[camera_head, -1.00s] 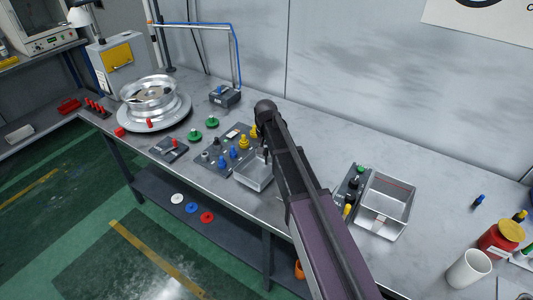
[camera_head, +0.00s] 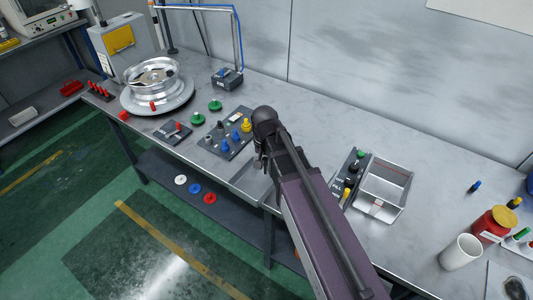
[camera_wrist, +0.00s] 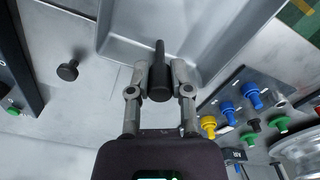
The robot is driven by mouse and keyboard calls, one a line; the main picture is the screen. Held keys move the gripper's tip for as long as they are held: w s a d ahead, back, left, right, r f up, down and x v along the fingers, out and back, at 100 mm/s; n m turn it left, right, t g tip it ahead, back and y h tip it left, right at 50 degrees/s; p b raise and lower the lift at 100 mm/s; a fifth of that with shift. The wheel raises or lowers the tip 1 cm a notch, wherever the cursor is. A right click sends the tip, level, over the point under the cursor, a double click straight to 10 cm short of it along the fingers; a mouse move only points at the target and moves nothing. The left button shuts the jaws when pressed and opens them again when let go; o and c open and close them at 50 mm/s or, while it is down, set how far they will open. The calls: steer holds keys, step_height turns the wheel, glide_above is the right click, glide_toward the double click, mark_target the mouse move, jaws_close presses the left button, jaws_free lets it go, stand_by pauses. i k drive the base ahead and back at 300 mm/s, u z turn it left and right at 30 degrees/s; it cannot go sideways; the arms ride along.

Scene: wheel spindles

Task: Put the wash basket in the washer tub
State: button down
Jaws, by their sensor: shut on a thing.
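A grey tray-like thing, which I take for the wash basket (camera_head: 246,182), is by the bench's front edge in the head view, partly hidden by my arm. In the wrist view the basket (camera_wrist: 215,45) fills the top middle. My gripper (camera_head: 262,160) is at its far side. In the wrist view my gripper (camera_wrist: 160,78) is shut on a dark upright handle in front of the basket; their join is hard to see. The open metal box right of my arm, which I take for the washer tub (camera_head: 392,212), has a dark control panel (camera_head: 350,172) at its left.
A knob panel (camera_head: 228,133) lies left of my gripper, with a wheel (camera_head: 153,82) beyond it. A red jar (camera_head: 492,226) and a white cup (camera_head: 460,252) stand at the right. The bench behind the tub is clear.

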mark_target(379, 195)
steer(key=z, duration=0.5)
steer(key=k, duration=1.35)
steer(key=z, duration=0.65)
steer(key=i, duration=0.65)
steer(key=u, duration=0.1)
